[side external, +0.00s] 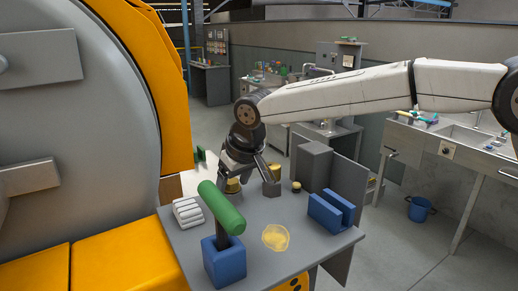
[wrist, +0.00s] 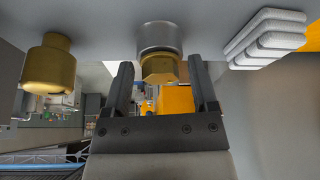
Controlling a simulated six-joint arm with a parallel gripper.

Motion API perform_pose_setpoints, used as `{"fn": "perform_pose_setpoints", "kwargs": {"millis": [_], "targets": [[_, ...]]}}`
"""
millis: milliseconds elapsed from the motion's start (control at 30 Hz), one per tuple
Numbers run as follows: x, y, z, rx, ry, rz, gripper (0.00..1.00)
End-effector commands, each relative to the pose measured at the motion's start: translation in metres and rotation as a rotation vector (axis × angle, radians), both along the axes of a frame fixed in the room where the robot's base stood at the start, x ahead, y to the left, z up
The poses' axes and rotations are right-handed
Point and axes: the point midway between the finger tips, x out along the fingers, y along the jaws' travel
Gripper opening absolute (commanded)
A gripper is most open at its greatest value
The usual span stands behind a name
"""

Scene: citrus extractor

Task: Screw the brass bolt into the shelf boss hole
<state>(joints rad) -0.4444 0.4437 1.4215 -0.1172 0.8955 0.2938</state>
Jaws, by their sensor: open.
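In the wrist view the brass bolt (wrist: 160,69) shows a hex head against the end of a grey cylindrical boss (wrist: 159,37). How deep its shank sits is hidden. My gripper (wrist: 161,75) is open, with one finger on each side of the bolt head and a visible gap on both sides. In the side external view my gripper (side external: 250,181) reaches down over the back of the grey worktop (side external: 185,240). A brass piece (side external: 233,186) shows beneath it, partly hidden by the fingers.
A stepped brass piece (wrist: 48,66) stands beside the boss.

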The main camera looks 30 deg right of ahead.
Motion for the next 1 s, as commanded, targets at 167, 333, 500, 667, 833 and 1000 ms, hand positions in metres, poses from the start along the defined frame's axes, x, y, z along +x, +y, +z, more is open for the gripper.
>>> {"fn": "perform_pose_setpoints", "kwargs": {"millis": [167, 333, 500, 667, 833, 1000], "targets": [[0.0000, -0.0004, 0.0000, 0.000, 0.000, 0.020, 0.75], [0.0000, -0.0003, 0.0001, 0.000, 0.000, 0.020, 0.75], [0.0002, -0.0010, 0.0001, 0.001, 0.000, 0.048, 0.75], [0.0004, -0.0014, 0.0000, 0.001, 0.000, 0.115, 0.75], [0.0004, -0.0014, 0.0000, 0.001, -0.001, 0.165, 0.75], [0.0003, -0.0014, 0.0001, 0.001, -0.001, 0.169, 0.75]]}}
